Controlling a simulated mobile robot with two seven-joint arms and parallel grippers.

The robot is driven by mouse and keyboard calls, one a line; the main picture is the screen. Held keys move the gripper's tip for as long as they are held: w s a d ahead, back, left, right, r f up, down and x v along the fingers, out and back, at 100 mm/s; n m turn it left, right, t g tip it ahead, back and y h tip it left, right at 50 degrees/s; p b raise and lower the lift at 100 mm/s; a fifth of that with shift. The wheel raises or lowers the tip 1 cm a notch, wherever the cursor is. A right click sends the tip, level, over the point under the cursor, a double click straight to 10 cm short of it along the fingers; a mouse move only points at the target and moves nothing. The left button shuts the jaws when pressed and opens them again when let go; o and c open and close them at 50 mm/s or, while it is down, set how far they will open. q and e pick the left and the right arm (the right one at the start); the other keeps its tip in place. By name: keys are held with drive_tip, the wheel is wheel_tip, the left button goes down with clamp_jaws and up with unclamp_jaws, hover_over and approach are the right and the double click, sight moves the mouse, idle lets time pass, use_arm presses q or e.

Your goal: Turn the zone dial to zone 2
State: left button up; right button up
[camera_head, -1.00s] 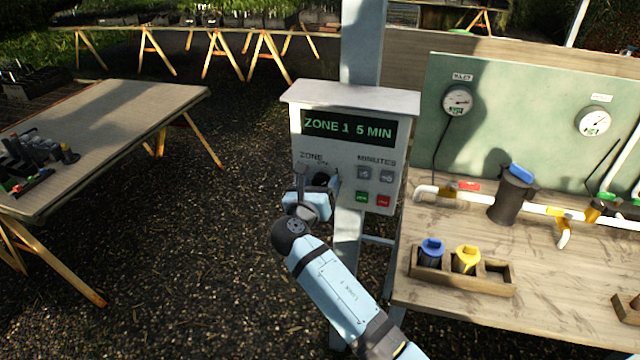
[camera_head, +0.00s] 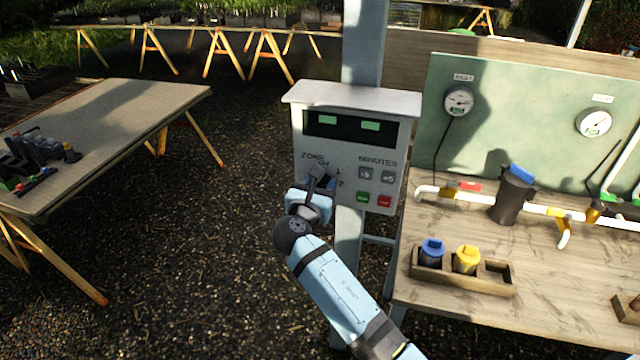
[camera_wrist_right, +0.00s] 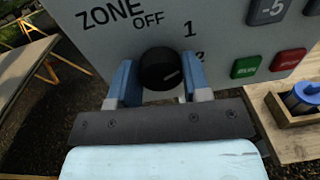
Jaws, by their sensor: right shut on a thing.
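The zone dial is a round black knob (camera_wrist_right: 160,69) on the front of the pale control box (camera_head: 297,140). Around it are the marks OFF, 1 and 2. Its light pointer line aims right, roughly toward the 2. My right gripper (camera_wrist_right: 158,78) has one finger on each side of the knob and is shut on it. In the head view the right gripper (camera_head: 320,180) largely hides the dial. The box's dark display (camera_head: 349,126) shows two plain green blocks and no readable text. My left gripper is out of view.
Minutes buttons (camera_head: 388,177) and green and red buttons (camera_head: 384,201) sit just right of the dial. A wooden workbench (camera_head: 450,320) with pipes and a small tray (camera_head: 425,283) stands to the right. A table (camera_head: 130,112) stands left, with open gravel between.

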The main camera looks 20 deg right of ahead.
drive_tip(key=m, duration=0.3)
drive_tip(key=shift+d+m+b, duration=0.1)
drive_tip(key=shift+m+b, duration=0.45)
drive_tip(key=shift+m, duration=1.25)
drive_tip(key=shift+r, duration=0.1)
drive_tip(key=o, duration=0.9)
drive_tip(key=shift+o, duration=0.2)
